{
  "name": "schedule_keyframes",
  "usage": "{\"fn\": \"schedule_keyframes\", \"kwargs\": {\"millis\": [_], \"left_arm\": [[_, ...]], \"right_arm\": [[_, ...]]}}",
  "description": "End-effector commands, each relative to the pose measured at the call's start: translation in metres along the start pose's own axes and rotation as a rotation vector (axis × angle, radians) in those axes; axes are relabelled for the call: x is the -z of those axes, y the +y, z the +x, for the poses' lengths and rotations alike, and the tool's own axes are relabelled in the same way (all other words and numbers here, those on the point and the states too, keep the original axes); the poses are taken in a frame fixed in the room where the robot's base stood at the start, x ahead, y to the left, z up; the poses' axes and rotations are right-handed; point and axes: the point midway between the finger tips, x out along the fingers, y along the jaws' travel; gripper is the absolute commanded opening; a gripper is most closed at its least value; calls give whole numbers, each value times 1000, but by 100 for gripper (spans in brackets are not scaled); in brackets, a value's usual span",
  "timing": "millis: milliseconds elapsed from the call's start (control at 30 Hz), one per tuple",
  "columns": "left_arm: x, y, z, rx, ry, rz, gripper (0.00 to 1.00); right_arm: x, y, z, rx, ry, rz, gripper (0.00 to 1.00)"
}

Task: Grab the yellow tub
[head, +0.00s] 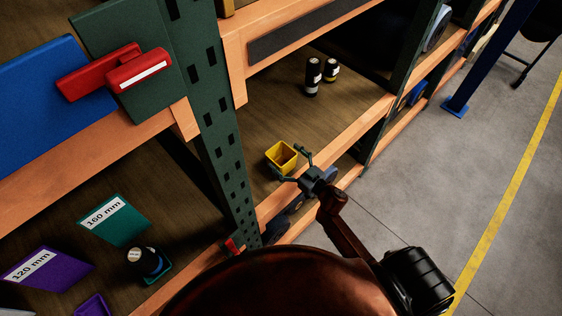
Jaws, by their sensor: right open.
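The yellow tub (282,157) is a small open-topped square container on the wooden shelf, just right of the green upright. My right gripper (292,163) is open, with its two fingers reaching toward the tub. One finger appears near the tub's right side and the other in front of it at lower left. I cannot tell whether either finger touches the tub. The tub looks upright and empty. My left gripper is not in view.
The green perforated upright (207,110) stands close to the left of the tub. Two black bottles (313,77) stand farther back on the same shelf. An orange beam (285,200) runs along the shelf's front edge. Grey floor (430,170) is clear at right.

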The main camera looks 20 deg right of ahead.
Motion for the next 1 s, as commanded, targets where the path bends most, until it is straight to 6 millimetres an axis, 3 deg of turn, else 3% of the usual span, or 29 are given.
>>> {"fn": "schedule_keyframes", "kwargs": {"millis": [133,400,1000], "left_arm": [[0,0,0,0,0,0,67],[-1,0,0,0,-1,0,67],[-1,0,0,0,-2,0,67]], "right_arm": [[0,0,15,-1,1,2,91],[0,0,17,-1,0,1,90],[0,0,17,0,0,1,49]]}}
